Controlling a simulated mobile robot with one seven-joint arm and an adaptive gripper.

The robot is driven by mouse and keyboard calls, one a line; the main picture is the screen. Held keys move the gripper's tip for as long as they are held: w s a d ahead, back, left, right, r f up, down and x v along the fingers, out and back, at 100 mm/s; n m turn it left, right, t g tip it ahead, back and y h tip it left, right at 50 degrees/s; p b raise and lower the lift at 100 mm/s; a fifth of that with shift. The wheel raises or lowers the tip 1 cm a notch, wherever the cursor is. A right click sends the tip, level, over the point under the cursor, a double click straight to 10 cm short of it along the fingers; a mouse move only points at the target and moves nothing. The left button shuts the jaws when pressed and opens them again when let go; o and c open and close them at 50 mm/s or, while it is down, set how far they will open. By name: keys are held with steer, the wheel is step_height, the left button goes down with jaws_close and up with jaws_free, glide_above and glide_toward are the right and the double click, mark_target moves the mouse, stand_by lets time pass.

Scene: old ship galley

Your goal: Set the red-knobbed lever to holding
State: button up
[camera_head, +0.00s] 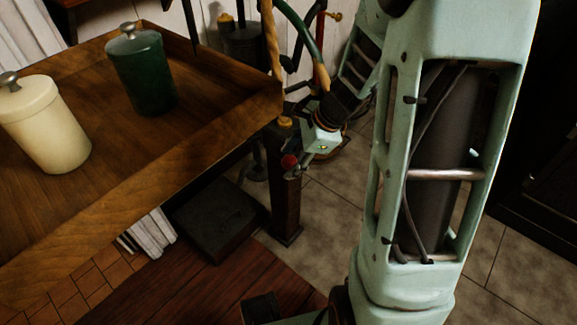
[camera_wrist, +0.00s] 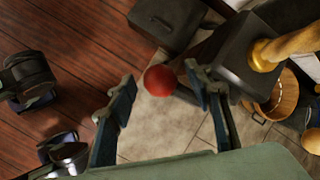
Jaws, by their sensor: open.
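The red knob (camera_head: 289,161) of the lever shows beside the table's near right corner, in front of a dark post. In the wrist view the round red knob (camera_wrist: 160,80) lies between the two fingertips of my gripper (camera_wrist: 158,74), with gaps on both sides. My gripper (camera_head: 298,167) is open and empty, right at the knob in the head view. I cannot tell whether the fingers are level with the knob or short of it. The lever's shaft is mostly hidden, and no position marking is readable.
A wooden tray-topped table (camera_head: 225,120) carries a green canister (camera_head: 142,72) and a cream canister (camera_head: 48,125). The dark post (camera_head: 285,205) stands close to the gripper. A dark box (camera_head: 215,215) is on the floor. A wooden bucket (camera_wrist: 275,97) shows in the wrist view. Tiled floor is open beyond.

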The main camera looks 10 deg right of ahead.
steer(key=shift+x, duration=0.8)
steer(key=shift+c, duration=0.7)
jaws_close()
